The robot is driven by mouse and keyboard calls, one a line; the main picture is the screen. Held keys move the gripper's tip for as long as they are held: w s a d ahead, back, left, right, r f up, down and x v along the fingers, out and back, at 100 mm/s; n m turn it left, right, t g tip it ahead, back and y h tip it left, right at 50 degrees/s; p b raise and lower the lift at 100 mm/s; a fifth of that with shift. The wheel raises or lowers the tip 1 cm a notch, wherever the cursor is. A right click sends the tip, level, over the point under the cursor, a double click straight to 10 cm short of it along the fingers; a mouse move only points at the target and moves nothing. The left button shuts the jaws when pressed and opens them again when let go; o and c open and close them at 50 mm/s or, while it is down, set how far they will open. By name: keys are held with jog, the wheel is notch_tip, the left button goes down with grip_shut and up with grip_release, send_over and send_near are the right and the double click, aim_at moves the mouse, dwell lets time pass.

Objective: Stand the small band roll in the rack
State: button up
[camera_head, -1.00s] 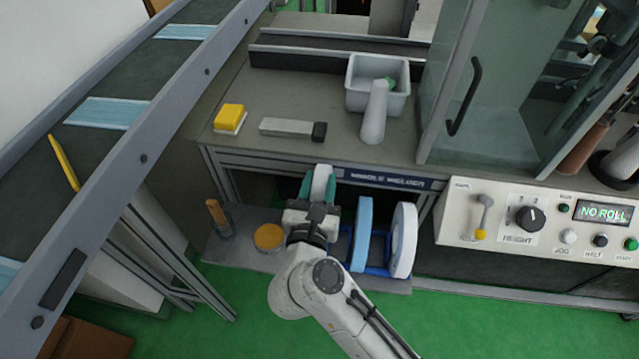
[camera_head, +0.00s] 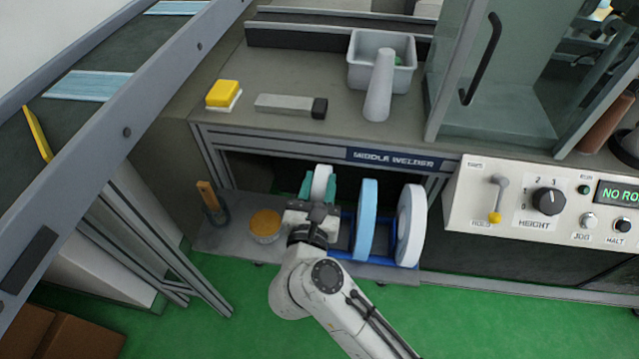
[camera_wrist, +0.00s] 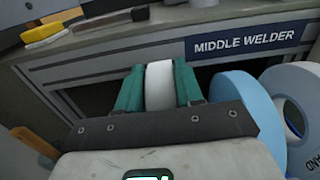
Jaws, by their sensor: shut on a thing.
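My gripper (camera_head: 320,187) is shut on the small white band roll (camera_head: 321,181), which sits upright between its green fingers. The wrist view also shows the roll (camera_wrist: 159,86) gripped between the fingers. The blue rack (camera_head: 345,254) is on the low shelf, just right of my gripper. A large blue roll (camera_head: 366,221) and a large white roll (camera_head: 410,226) stand in it. The rack's left end is partly hidden behind my gripper and wrist. I cannot tell whether the small roll touches the rack.
The low shelf (camera_head: 225,240) also bears a tan-topped round tub (camera_head: 265,225) and a holder with an orange-handled tool (camera_head: 211,200), left of my gripper. The bench edge marked MIDDLE WELDER (camera_head: 393,160) is above and behind. A conveyor rail (camera_head: 130,130) runs along the left.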

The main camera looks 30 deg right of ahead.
jog(key=shift+f+b, duration=2.85)
jog(key=shift+f, duration=0.75)
jog(key=o, duration=1.2)
jog(key=shift+c, duration=0.2)
jog(key=v, duration=1)
jog(key=shift+s+a, duration=0.2)
jog(key=shift+s, duration=0.1)
jog(key=shift+r, duration=0.1)
